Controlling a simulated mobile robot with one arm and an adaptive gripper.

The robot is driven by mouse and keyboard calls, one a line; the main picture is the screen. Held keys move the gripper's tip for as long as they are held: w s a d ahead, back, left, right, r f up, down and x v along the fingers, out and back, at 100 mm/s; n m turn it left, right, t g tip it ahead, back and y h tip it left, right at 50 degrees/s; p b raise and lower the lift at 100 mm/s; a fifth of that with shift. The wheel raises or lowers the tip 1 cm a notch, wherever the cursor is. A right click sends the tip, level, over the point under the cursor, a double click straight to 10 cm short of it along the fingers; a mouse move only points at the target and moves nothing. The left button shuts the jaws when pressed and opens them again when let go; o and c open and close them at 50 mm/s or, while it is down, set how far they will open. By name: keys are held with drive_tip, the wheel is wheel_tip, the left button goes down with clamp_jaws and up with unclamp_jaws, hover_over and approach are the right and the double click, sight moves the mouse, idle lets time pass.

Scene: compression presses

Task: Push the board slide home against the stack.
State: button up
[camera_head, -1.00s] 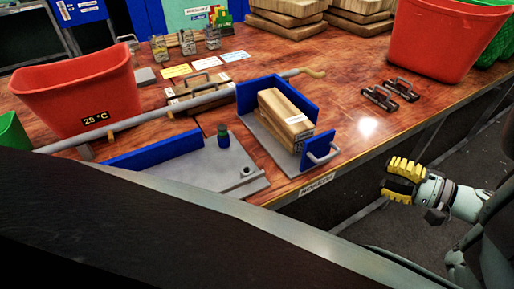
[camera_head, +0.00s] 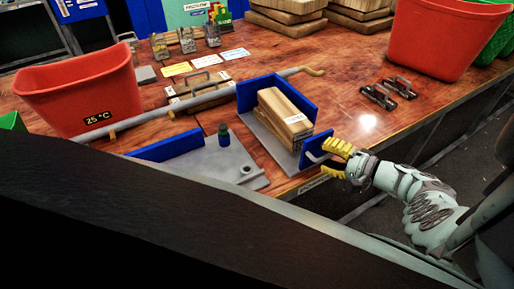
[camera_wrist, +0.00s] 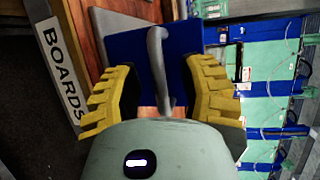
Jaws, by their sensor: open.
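The board slide (camera_head: 317,145) is an upright blue plate with a grey bar handle, at the table's front edge in the head view. The stack (camera_head: 283,115) of wooden boards lies just behind it on a grey base, against a blue backstop (camera_head: 288,88). I cannot tell how wide the space between slide and stack is. My gripper (camera_head: 329,158) is at the slide's outer side, its yellow fingers around the handle. In the wrist view, my gripper (camera_wrist: 163,75) is open, with the handle (camera_wrist: 158,65) between the fingers and the blue plate (camera_wrist: 183,50) beyond. Finger contact is not visible.
Red bins (camera_head: 80,95) stand left and right (camera_head: 440,40). Two black handled pieces (camera_head: 385,92) lie to the right. A BOARDS label (camera_wrist: 62,70) marks the table edge.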

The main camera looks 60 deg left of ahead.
clamp_jaws()
idle(0.4)
